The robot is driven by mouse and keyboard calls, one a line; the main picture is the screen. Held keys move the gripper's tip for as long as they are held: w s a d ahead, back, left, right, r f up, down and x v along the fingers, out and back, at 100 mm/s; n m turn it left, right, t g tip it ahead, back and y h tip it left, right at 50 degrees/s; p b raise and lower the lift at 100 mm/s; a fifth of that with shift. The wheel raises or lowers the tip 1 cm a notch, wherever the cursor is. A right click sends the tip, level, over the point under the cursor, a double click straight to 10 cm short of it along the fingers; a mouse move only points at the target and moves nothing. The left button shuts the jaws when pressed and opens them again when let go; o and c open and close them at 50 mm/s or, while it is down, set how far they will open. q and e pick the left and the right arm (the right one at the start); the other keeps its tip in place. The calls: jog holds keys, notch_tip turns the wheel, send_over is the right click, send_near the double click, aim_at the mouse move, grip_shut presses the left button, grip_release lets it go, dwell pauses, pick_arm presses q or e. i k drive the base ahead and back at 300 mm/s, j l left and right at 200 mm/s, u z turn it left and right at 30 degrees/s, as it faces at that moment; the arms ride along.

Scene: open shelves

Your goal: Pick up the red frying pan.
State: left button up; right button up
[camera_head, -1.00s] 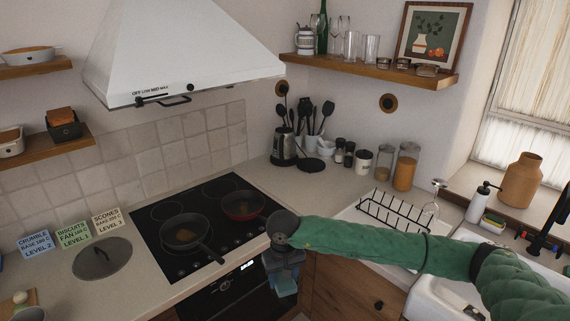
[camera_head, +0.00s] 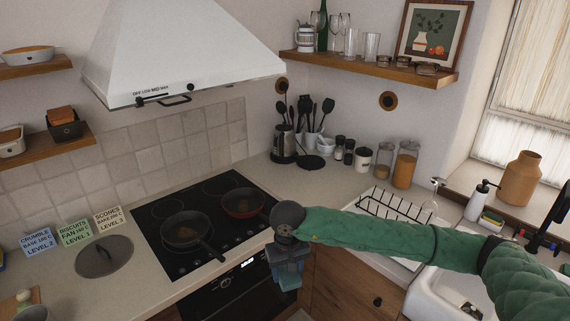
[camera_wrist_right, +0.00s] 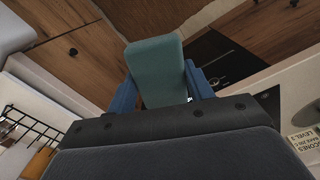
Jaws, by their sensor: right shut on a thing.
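The red frying pan (camera_head: 243,203) sits on the right part of the black cooktop, with its inside dark and its rim red. Its handle is hard to make out beside my right arm. My right gripper (camera_head: 288,272) hangs in front of the counter edge by the oven, to the right of and nearer than the red pan, and apart from it. In the right wrist view its blue fingers (camera_wrist_right: 160,92) are shut on a teal block-like thing (camera_wrist_right: 156,68). My left gripper is not in view.
A dark frying pan (camera_head: 187,230) sits on the cooktop (camera_head: 160,208), left of the red pan, its handle toward the front. A grey lid (camera_head: 103,256) lies on the counter at left. A dish rack (camera_head: 395,214) and sink are at right. The range hood (camera_head: 185,50) hangs above.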

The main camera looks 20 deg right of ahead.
aim_at(244, 202)
jog(key=i+l, duration=0.25)
jog(key=i, duration=0.2)
jog(key=i+l, duration=0.2)
jog(key=i, duration=0.3)
jog(key=i+l, duration=0.25)
jog(key=i, duration=0.2)
jog(key=i+l, duration=0.25)
jog(key=i, duration=0.2)
